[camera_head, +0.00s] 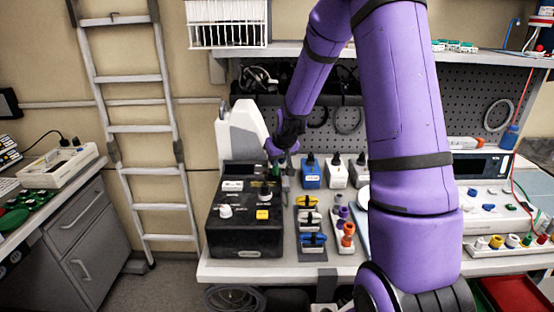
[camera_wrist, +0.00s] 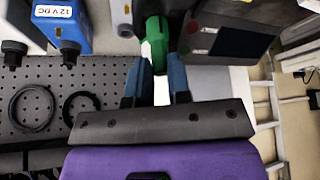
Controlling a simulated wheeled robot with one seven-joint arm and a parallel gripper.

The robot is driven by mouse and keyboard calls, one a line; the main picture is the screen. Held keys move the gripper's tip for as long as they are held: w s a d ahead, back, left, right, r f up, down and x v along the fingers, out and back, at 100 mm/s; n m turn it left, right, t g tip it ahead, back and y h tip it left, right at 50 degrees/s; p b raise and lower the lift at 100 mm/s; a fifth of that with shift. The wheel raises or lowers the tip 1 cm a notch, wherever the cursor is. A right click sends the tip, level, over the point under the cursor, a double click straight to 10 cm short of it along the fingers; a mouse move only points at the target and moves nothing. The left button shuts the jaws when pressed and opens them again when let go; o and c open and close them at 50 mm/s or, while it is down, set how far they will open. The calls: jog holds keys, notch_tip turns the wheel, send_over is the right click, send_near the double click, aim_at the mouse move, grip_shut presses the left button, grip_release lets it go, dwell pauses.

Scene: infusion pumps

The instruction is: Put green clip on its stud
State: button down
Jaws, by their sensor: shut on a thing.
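My gripper (camera_wrist: 158,72) is shut on the green clip (camera_wrist: 155,42), which sits between its two blue fingertips in the wrist view. In the head view my gripper (camera_head: 278,158) is at the back right of a black box (camera_head: 245,238), and a little of the green clip (camera_head: 276,169) shows below it. The black box has a white knob (camera_head: 225,211), a dark post (camera_head: 265,190) and a yellow label (camera_head: 263,215) on top. I cannot tell which post is the clip's stud, nor whether the clip touches anything.
A grey rack (camera_head: 312,254) with white, yellow and blue clips stands right of the black box. A white holder with purple and orange knobs (camera_head: 347,232) is beside it. A blue box (camera_head: 311,176) stands behind. A white device (camera_head: 240,135) rises at the back left.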

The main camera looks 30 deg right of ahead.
jog(key=shift+r, duration=2.5)
jog(key=shift+f, duration=0.1)
